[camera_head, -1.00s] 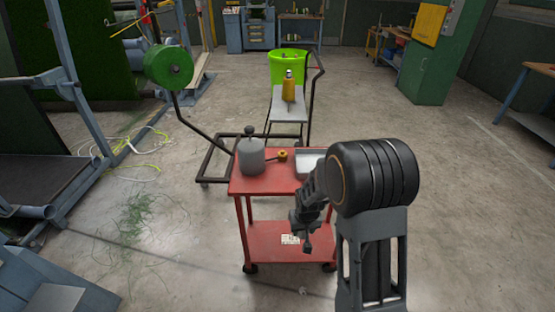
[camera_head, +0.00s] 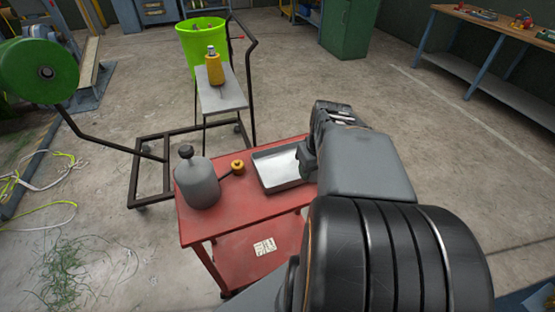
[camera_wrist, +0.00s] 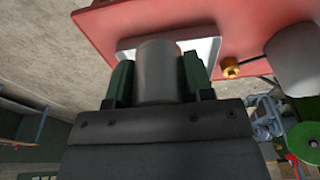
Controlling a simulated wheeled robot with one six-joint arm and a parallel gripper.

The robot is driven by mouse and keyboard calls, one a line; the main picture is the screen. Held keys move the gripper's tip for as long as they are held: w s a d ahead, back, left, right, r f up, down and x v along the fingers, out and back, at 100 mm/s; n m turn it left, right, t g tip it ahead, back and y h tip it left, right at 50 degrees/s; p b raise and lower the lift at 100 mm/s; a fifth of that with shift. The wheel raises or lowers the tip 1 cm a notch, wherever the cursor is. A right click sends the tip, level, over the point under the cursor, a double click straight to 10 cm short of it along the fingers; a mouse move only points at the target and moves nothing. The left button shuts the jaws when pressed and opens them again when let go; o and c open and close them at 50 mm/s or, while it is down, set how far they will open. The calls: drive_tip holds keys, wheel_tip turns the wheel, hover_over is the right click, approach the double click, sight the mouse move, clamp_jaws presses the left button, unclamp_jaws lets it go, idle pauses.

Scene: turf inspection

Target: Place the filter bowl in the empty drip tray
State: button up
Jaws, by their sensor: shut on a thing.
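My gripper (camera_wrist: 158,82) is shut on a grey cylinder, which I take as the filter bowl (camera_wrist: 158,72), between dark green fingers in the wrist view. I cannot tell the bowl's height above the tray.
On the red cart (camera_head: 225,222), a grey canister (camera_head: 197,184) with a black knob and a small brass fitting (camera_head: 237,167) stand left of the tray. Behind are a black-framed trolley with a yellow bottle (camera_head: 214,69) and a green bucket (camera_head: 202,44). Floor to the right is clear.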

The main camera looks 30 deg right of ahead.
drive_tip(key=w+d+f, duration=0.2)
drive_tip(key=w+f, duration=0.2)
drive_tip(key=w, duration=0.5)
hover_over(289, 172)
drive_tip(key=s, duration=0.1)
wheel_tip(289, 172, down, 5)
drive_tip(key=shift+s+a+r, duration=0.1)
drive_tip(key=shift+s, duration=0.05)
drive_tip(key=shift+w+f, duration=0.3)
drive_tip(key=shift+f, duration=1.6)
drive_tip(key=shift+f, duration=0.2)
drive_tip(key=o, duration=1)
drive_tip(key=shift+o, duration=0.2)
